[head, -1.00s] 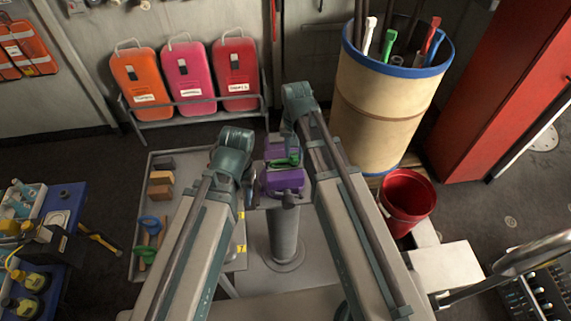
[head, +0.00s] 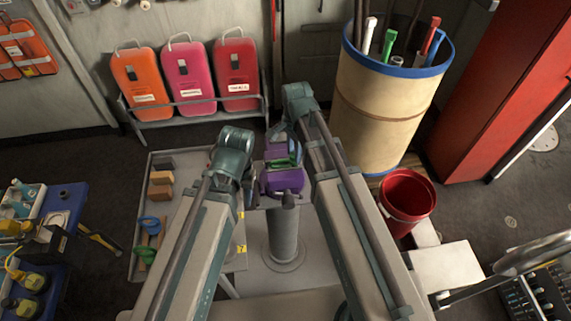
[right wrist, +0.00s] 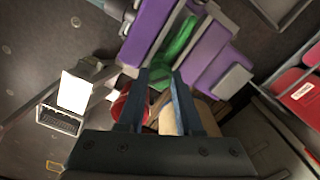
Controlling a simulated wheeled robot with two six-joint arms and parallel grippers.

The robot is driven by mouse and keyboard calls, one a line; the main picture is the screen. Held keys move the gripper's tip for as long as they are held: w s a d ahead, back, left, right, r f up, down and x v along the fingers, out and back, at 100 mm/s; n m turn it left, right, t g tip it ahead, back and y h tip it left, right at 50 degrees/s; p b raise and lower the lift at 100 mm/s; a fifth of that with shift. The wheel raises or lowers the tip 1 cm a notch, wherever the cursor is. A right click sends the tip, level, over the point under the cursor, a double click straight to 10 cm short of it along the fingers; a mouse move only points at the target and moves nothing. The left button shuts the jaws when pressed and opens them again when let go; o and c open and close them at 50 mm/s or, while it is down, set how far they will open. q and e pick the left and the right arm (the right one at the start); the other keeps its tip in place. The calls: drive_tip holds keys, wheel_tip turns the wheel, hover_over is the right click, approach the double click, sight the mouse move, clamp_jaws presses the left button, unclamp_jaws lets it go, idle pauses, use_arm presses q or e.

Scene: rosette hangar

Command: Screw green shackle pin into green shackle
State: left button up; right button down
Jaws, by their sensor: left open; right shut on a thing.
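A purple vise (head: 287,184) on a grey post stands in the middle of the head view. The green shackle (right wrist: 178,50) sits between the vise's purple jaws in the right wrist view; the head view shows green there too (head: 291,162). My right gripper (right wrist: 160,82) is shut on a green piece at the shackle's near end, which I take to be the green shackle pin (right wrist: 157,79). The fingers hide most of it, and I cannot tell how deep it sits. My left gripper (head: 249,190) is left of the vise, open and mostly hidden by its arm.
A grey tray table (head: 150,215) left of the vise carries brown blocks and blue and green tools. A beige drum (head: 385,110) and a red bucket (head: 408,203) stand at the right. Orange, pink and red cases (head: 188,80) stand in a rack behind.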

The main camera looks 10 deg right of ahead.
drive_tip(key=m, duration=0.5)
drive_tip(key=shift+m, duration=0.3)
drive_tip(key=m, duration=0.3)
drive_tip(key=shift+m, duration=0.4)
drive_tip(key=m, duration=0.5)
drive_tip(key=shift+f, duration=0.1)
drive_tip(key=m, duration=0.4)
drive_tip(key=shift+m, duration=0.3)
drive_tip(key=c, duration=0.5)
unclamp_jaws()
